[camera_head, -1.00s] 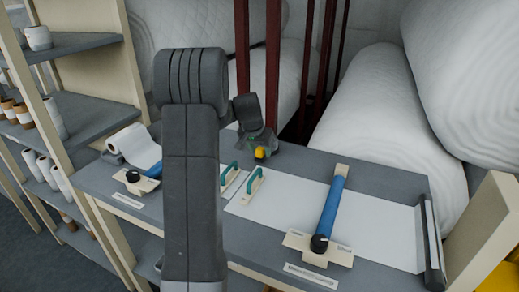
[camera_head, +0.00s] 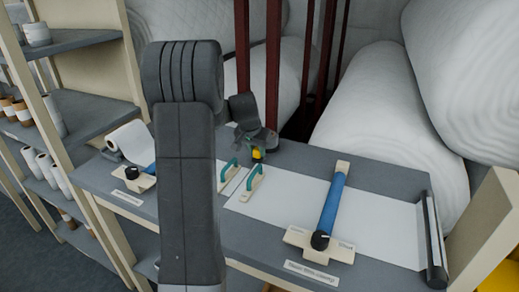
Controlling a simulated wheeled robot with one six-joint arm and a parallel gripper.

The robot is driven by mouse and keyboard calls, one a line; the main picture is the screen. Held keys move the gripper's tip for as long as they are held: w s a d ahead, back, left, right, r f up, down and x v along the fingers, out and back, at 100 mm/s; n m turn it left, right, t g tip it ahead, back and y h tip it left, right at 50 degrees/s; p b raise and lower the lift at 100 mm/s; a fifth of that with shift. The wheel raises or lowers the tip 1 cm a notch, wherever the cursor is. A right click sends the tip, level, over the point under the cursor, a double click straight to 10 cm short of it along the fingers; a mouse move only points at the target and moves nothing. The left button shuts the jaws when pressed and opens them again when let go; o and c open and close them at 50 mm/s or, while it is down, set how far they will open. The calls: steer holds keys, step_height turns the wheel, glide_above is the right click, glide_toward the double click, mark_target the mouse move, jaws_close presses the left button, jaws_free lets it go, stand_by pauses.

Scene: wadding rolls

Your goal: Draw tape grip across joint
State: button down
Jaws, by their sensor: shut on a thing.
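My gripper (camera_head: 257,146) is over the far edge of the grey bench, its jaws mostly hidden by the wrist. It is shut on a small yellow thing (camera_head: 257,155), which I take to be the tape grip. Just below it, two teal handles (camera_head: 229,172) (camera_head: 254,181) on cream bases stand side by side along the joint (camera_head: 236,182), a narrow gap between two white sheets. The right white sheet (camera_head: 285,205) lies flat across the bench. The left sheet is largely hidden by my arm.
A blue bar (camera_head: 330,205) with a black knob (camera_head: 320,240) crosses the right sheet. A similar clamp (camera_head: 140,178) and a white roll (camera_head: 130,141) are at left. A dark roller (camera_head: 432,240) edges the right. Dark red posts (camera_head: 273,70) and large white rolls (camera_head: 370,125) stand behind.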

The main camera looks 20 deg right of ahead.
steer(key=s+a+b, duration=0.2)
steer(key=s+a, duration=0.3)
steer(key=a, duration=0.1)
steer(key=s+a+b, duration=0.3)
steer(key=s+a, duration=0.2)
steer(key=a, duration=0.1)
steer(key=s+a+b, duration=0.3)
steer(key=s+a, duration=0.3)
steer(key=a, duration=0.1)
steer(key=shift+s, duration=0.1)
steer(key=c, duration=1.2)
jaws_free()
steer(key=shift+a, duration=0.1)
steer(key=shift+o, duration=0.2)
steer(key=p+v, duration=0.2)
steer(key=v, duration=1.2)
steer(key=shift+s+f, duration=0.1)
steer(key=shift+f, duration=0.05)
steer(key=b+x, duration=0.2)
steer(key=x, duration=1.1)
steer(key=shift+f, duration=0.3)
steer(key=shift+w+d, duration=0.35)
steer(key=shift+d, duration=0.05)
